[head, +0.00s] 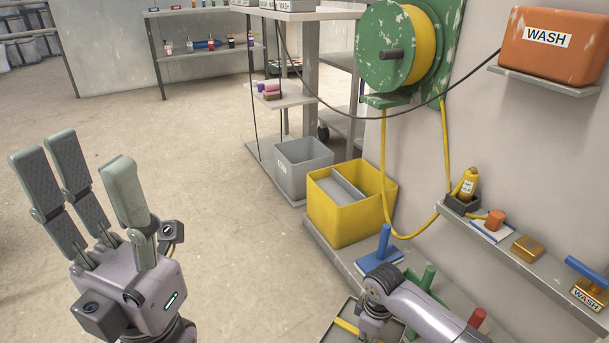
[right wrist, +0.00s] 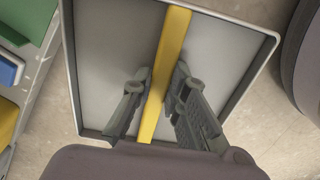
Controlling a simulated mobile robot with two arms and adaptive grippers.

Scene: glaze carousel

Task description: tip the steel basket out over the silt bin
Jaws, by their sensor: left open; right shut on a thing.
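The steel basket (right wrist: 108,55) is a shallow grey tray with a rim and a yellow bar handle (right wrist: 171,45) across it. Its visible inside looks bare. My right gripper (right wrist: 163,76) is shut on that bar, a finger on each side. In the head view, the bar (head: 346,326) shows at the bottom edge, and my right arm hides much of the basket. A grey bin (head: 303,168) with a small unreadable label and a yellow bin (head: 345,215) with a grey divider stand beyond it; I cannot tell which is the silt bin. My left gripper (head: 85,170) is open and empty.
Blue (head: 380,257), green (head: 428,280) and red (head: 478,319) handled tools sit along the low ledge by the wall. A yellow hose (head: 386,170) hangs from the green reel (head: 385,45). A wall shelf (head: 540,262) juts out at right. The floor at left is clear.

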